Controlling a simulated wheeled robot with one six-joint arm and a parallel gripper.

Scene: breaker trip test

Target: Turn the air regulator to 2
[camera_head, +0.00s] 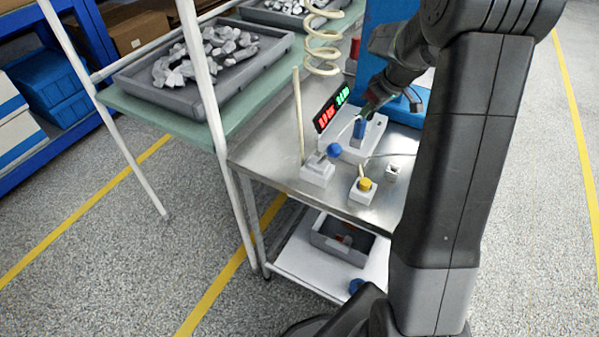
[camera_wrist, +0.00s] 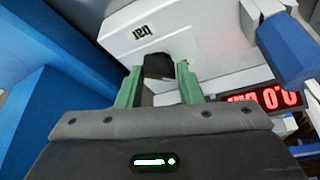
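A white housing printed "bar" (camera_wrist: 200,30) fills the upper wrist view, its lettering upside down there. A small dark part (camera_wrist: 158,66), apparently the regulator's knob, shows at its near edge; its scale marks cannot be read. My gripper (camera_wrist: 158,74) has its two green fingers apart, one on each side of the dark part, with small gaps; I see no clear contact. In the head view my gripper (camera_head: 370,106) is low over the metal bench, close to the white unit (camera_head: 372,140). A red display (camera_wrist: 276,98) reads 0.0 with "bar".
A blue stand (camera_head: 395,60) is behind the gripper. The bench (camera_head: 270,160) also holds a blue-knobbed box (camera_head: 318,172), a yellow-button box (camera_head: 362,191), an upright rod (camera_head: 298,115) and cables.

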